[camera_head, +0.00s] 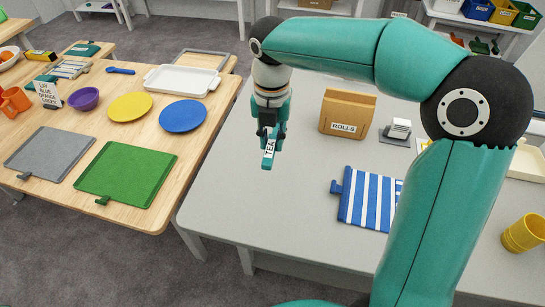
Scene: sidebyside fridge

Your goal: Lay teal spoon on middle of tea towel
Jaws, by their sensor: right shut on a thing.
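My right gripper (271,131) hangs above the left part of the grey table, pointing down and shut on a narrow teal thing (267,163). That thing has a white label reading "TEA" and fits the teal spoon, but the fingers hide much of it and I cannot make out a bowl. The tea towel (360,197), blue and white striped with a blue tab at its left, lies flat on the grey table, right of and nearer than the gripper. My right forearm covers its right end. My left gripper is not in view.
A brown "ROLLS" holder (347,112) stands behind the towel, with a small grey stand (398,131) beside it. A yellow cup (523,233) is at the right. The wooden table at left holds plates, mats and a blue spoon (120,71). Grey tabletop left of the towel is clear.

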